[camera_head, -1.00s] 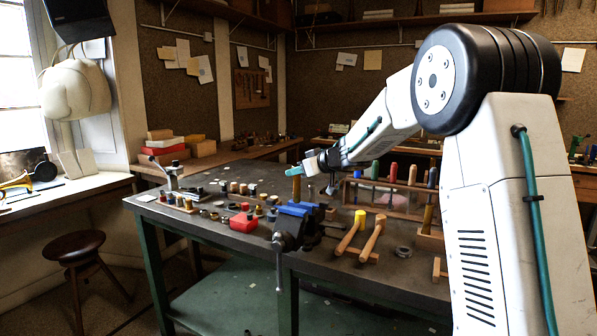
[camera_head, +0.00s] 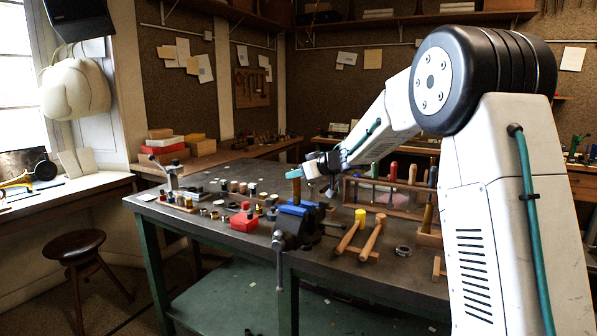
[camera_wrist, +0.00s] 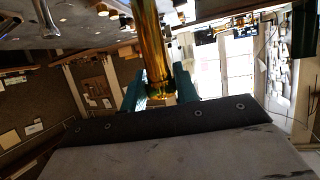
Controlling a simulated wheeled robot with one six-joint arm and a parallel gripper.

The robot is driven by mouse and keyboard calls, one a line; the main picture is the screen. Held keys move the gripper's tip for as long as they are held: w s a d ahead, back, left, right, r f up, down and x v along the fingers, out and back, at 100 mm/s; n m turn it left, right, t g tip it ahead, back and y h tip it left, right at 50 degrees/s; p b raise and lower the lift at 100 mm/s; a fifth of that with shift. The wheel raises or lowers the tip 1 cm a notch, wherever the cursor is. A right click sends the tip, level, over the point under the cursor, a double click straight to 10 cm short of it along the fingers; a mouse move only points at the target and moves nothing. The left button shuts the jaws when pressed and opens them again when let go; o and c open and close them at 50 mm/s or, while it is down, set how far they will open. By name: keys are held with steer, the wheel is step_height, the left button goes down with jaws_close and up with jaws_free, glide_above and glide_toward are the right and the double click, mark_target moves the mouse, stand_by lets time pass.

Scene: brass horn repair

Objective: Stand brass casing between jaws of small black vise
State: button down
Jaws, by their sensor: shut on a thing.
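The brass casing (camera_head: 297,190) is upright in my gripper (camera_head: 294,174), whose teal fingers are shut around its upper end. The black vise (camera_head: 292,236) with blue jaw pads (camera_head: 299,208) stands at the front edge of the dark bench. The casing's lower end meets the blue jaws in the head view; I cannot tell whether it is between them or just above or behind. In the wrist view the casing (camera_wrist: 152,40) runs up between the teal fingers (camera_wrist: 160,92), shiny gold, and the vise jaws are not clearly seen.
Two wooden-handled mallets (camera_head: 361,235) lie right of the vise. A red block (camera_head: 243,222) and several small parts stand to its left. A wooden rack of coloured-handled tools (camera_head: 390,190) stands behind at right. A small metal stand (camera_head: 170,178) is at the bench's left.

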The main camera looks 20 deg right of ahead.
mark_target(300, 192)
steer(key=shift+f, duration=1.45)
steer(key=shift+f, duration=0.15)
steer(key=shift+f, duration=1.6)
steer(key=c, duration=1)
jaws_free()
steer(key=v, duration=0.7)
steer(key=shift+s+d, duration=0.2)
steer(key=shift+s, duration=0.05)
steer(key=shift+r, duration=0.15)
